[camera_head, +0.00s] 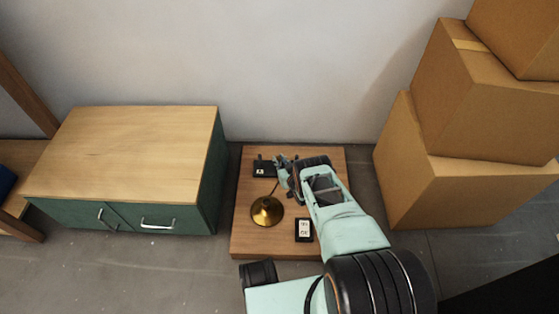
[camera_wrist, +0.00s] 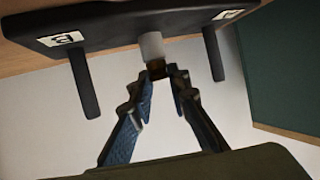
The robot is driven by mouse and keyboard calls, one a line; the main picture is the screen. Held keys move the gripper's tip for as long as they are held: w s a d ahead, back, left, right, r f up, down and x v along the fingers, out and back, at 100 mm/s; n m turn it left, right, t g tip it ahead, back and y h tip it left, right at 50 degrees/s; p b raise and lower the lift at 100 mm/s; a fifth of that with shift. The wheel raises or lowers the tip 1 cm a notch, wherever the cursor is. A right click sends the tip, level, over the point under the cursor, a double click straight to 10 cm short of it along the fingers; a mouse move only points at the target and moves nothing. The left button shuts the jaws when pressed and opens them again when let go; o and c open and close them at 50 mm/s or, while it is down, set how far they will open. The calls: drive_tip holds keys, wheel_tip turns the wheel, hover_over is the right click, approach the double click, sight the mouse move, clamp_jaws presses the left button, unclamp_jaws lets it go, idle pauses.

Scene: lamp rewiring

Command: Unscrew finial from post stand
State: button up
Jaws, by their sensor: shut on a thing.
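The post stand (camera_wrist: 115,30) is a black bar with two black posts and a short pale middle post (camera_wrist: 152,46). In the wrist view the small brownish finial (camera_wrist: 157,70) sits at the end of the pale post, touching it. My gripper (camera_wrist: 161,73) is shut on the finial, its two fingertips on either side. In the head view my gripper (camera_head: 281,170) is at the stand (camera_head: 264,169), at the back of the wooden board (camera_head: 240,225). The finial cannot be made out there.
A brass lamp base (camera_head: 267,211) with a thin stem stands on the board, just in front of the stand. A black block with a white face (camera_head: 304,229) lies to its right. A green cabinet (camera_head: 195,190) is at left, and stacked cardboard boxes (camera_head: 440,190) are at right.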

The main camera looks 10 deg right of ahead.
clamp_jaws()
drive_tip(key=o, duration=0.8)
unclamp_jaws()
drive_tip(key=shift+c, duration=0.2)
clamp_jaws()
unclamp_jaws()
drive_tip(key=shift+o, duration=0.5)
drive_tip(key=o, duration=0.3)
